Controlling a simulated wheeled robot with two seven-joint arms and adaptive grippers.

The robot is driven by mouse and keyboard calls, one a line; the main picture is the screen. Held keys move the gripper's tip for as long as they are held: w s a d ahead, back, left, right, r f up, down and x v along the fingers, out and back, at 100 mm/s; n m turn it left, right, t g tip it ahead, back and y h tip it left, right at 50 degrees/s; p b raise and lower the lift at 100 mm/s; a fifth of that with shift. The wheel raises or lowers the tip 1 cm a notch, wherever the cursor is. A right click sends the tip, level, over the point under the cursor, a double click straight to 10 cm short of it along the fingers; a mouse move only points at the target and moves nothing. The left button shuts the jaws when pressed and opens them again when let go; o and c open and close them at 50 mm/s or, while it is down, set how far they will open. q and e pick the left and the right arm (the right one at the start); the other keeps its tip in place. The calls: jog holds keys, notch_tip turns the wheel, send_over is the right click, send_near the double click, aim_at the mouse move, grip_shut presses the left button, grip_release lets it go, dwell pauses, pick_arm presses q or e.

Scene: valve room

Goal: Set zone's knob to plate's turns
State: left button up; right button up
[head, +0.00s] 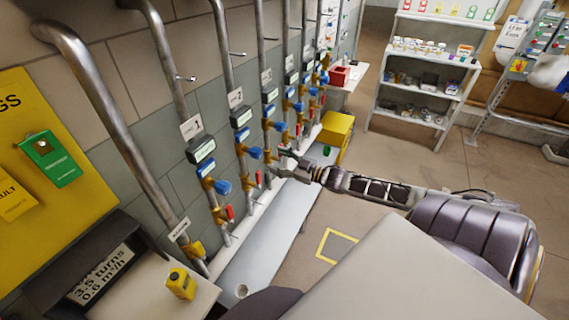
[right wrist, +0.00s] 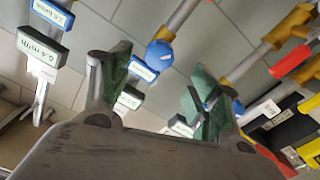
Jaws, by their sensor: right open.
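A plate (head: 100,275) at the lower left in the head view reads "3.5 turns 0.6 m³/h". A row of upright pipes on the wall carries blue knobs, including one on pipe 1 (head: 222,187), one on pipe 2 (head: 255,153) and one on pipe 3 (head: 281,127). My right gripper (head: 286,163) is open and empty in front of the row. In the right wrist view, a blue knob (right wrist: 160,55) shows beyond and between its fingers, apart from them. Another blue knob (right wrist: 237,108) is by the right finger. Which pipes these belong to I cannot tell. My left gripper is out of view.
Red-handled valves (head: 229,212) sit low on the pipes. A yellow box (head: 337,128) stands at the row's far end. A yellow device (head: 181,283) is on the near bench. A shelf (head: 425,65) stands behind.

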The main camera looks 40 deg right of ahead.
jog(key=shift+v, duration=1)
